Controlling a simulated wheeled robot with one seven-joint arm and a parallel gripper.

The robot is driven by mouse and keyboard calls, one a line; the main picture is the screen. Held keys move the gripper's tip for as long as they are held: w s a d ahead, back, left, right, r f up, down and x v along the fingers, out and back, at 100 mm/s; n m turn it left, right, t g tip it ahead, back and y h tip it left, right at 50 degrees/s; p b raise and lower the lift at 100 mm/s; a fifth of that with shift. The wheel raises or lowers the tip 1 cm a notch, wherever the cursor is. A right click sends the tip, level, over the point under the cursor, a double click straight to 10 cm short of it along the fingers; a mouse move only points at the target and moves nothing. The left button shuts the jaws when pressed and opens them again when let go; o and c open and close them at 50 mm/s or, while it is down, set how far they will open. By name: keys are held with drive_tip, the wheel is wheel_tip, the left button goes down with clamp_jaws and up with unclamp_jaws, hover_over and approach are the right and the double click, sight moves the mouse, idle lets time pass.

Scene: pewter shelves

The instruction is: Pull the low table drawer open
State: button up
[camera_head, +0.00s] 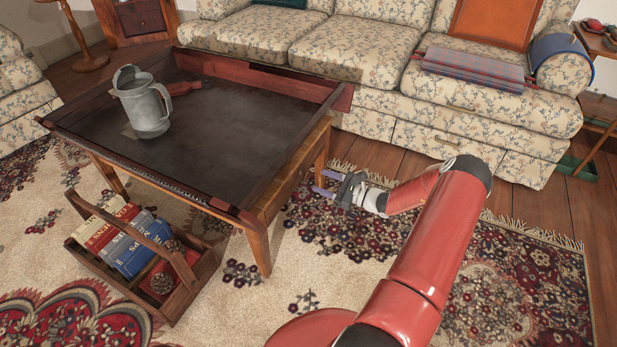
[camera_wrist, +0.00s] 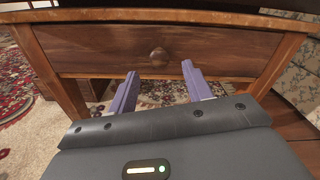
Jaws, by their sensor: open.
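The low table (camera_head: 225,133) is wooden with a dark top and stands left of centre in the head view. Its drawer (camera_wrist: 95,52) shows in the wrist view as a wide brown wooden front, which looks flush with the table frame. A round wooden knob (camera_wrist: 159,57) sits at the middle of the drawer front. My gripper (camera_head: 327,183) is beside the table's right end, its purple fingers pointing at the table. In the wrist view the gripper (camera_wrist: 158,90) is open and empty. Its fingertips are apart, one on each side below the knob, and I cannot tell the remaining distance.
A grey metal pitcher (camera_head: 146,106) stands on the table. A wooden carrier (camera_head: 187,295) with books is on the rug at the table's near side. A floral sofa (camera_head: 365,60) stands behind the table. The patterned rug (camera_head: 500,280) right of my arm is clear.

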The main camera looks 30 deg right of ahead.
sight(309, 177)
drive_tip(key=shift+x, duration=2.7)
clamp_jaws()
